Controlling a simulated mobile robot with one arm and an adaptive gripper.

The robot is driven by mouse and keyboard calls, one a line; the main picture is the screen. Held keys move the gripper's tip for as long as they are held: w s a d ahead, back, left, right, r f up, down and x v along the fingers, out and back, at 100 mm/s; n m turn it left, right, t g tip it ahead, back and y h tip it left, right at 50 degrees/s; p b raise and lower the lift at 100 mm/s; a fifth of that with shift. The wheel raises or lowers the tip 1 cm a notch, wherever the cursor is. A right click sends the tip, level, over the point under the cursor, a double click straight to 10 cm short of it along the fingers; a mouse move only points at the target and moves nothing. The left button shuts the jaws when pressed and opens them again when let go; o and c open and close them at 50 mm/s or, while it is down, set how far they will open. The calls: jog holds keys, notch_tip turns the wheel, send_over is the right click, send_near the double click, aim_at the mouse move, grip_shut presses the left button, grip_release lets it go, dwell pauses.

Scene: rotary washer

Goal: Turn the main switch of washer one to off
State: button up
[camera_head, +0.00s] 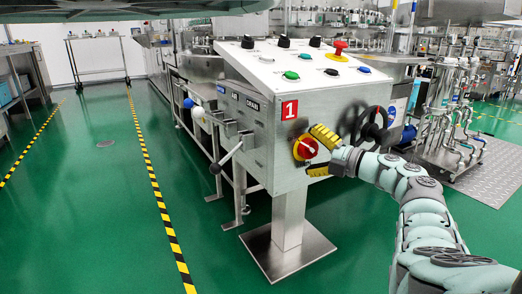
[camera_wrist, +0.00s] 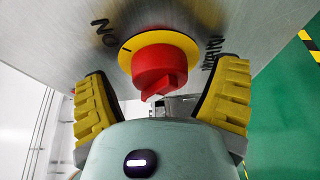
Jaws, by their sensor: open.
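The main switch (camera_head: 307,148) is a red knob on a round yellow plate, on the front face of the steel panel (camera_head: 262,130) with the red "1" label (camera_head: 289,109). The wrist view shows the knob (camera_wrist: 156,72) close up, with "ON" lettering at its upper left and "MAIN" at its right. A small dark mark shows on the yellow plate on the "ON" side. My gripper (camera_head: 314,150) has its yellow fingers spread, one on either side of the knob. In the wrist view my gripper (camera_wrist: 164,72) shows gaps between both fingers and the knob.
A red emergency button (camera_head: 340,46) and several other knobs and buttons sit on the sloped panel top. A black handwheel (camera_head: 370,124) is right of the switch, close to my wrist. A black-ended lever (camera_head: 224,160) sticks out at the left. The green floor at the left is clear.

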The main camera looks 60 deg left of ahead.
jog(key=v, duration=1.2)
jog(key=shift+r, duration=0.2)
